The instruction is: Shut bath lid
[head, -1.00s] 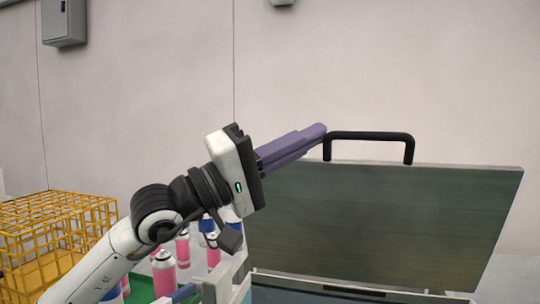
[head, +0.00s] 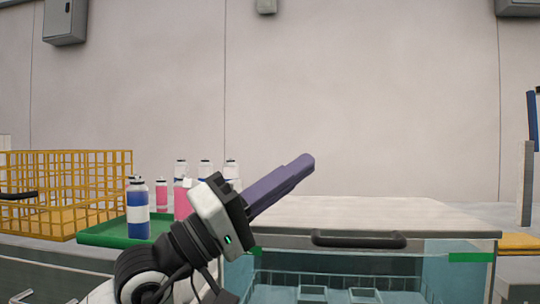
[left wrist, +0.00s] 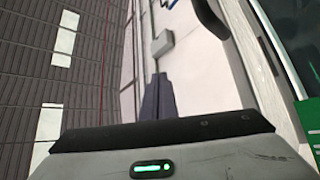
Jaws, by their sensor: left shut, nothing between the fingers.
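The bath (head: 330,275) is a glass-sided tank at the lower right of the head view, with blue-green contents behind its front. Its lid (head: 390,214) lies flat, or very nearly flat, over the top. I cannot see a gap along the front edge. The black lid handle (head: 358,240) is at the lid's front edge. My left gripper (head: 304,163) has purple fingers, shut and empty, pointing up and right above the lid's left part, apart from the handle. The fingers also show in the left wrist view (left wrist: 158,97). My right gripper is not in view.
A yellow wire basket (head: 75,185) is farther left. A grey post (head: 526,180) stands at the right edge.

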